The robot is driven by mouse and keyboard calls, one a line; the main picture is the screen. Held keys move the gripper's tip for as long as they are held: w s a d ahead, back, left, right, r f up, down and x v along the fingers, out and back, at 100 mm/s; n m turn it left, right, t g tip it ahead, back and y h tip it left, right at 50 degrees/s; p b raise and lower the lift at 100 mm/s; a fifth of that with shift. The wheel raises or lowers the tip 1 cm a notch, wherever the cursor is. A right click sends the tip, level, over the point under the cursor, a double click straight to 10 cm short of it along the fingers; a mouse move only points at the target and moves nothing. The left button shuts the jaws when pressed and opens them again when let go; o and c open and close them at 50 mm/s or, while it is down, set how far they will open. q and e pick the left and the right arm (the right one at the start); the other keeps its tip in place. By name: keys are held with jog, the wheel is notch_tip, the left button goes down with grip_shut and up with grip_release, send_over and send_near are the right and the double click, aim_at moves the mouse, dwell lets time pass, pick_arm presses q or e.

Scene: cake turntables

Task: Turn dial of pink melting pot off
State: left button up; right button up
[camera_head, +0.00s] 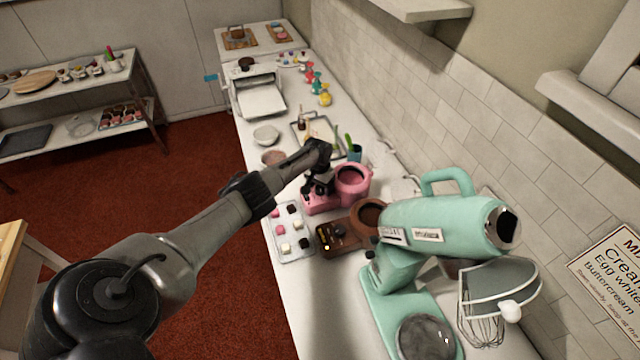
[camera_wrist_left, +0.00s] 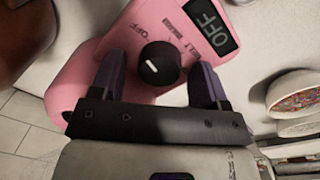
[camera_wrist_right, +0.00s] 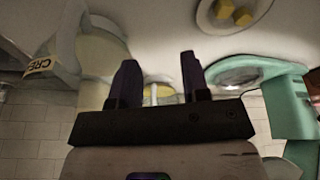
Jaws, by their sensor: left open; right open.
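The pink melting pot (camera_head: 352,176) stands on the long white counter, with its front partly hidden behind my left gripper (camera_head: 318,187) in the head view. The left wrist view shows the pot's pink body (camera_wrist_left: 70,85), its black dial (camera_wrist_left: 160,63) with a white mark, and a display (camera_wrist_left: 209,22) reading "OFF". My left gripper (camera_wrist_left: 158,72) is open, with one finger on each side of the dial; contact cannot be told. My right gripper (camera_wrist_right: 158,68) is open and empty in the right wrist view, and out of the head view.
A brown melting pot (camera_head: 335,238) stands just nearer than the pink one, and a large mint stand mixer (camera_head: 415,222) is nearer still. A tray of small sweets (camera_head: 291,246) lies to the left. A framed tray with tools (camera_head: 300,125) lies behind.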

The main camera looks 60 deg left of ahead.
aim_at(319, 187)
pick_arm(q)
jog(key=r+p, duration=0.1)
jog(key=r, duration=0.2)
jog(key=r+p, duration=0.1)
jog(key=r, duration=0.2)
jog(key=shift+s+a+r, duration=0.1)
jog(key=shift+a+r, duration=0.05)
jog(key=shift+a, duration=0.05)
notch_tip(319, 187, up, 8)
jog(key=shift+a+f, duration=0.2)
jog(key=shift+f, duration=0.05)
jog(key=shift+s, duration=0.1)
jog(key=shift+d, duration=0.1)
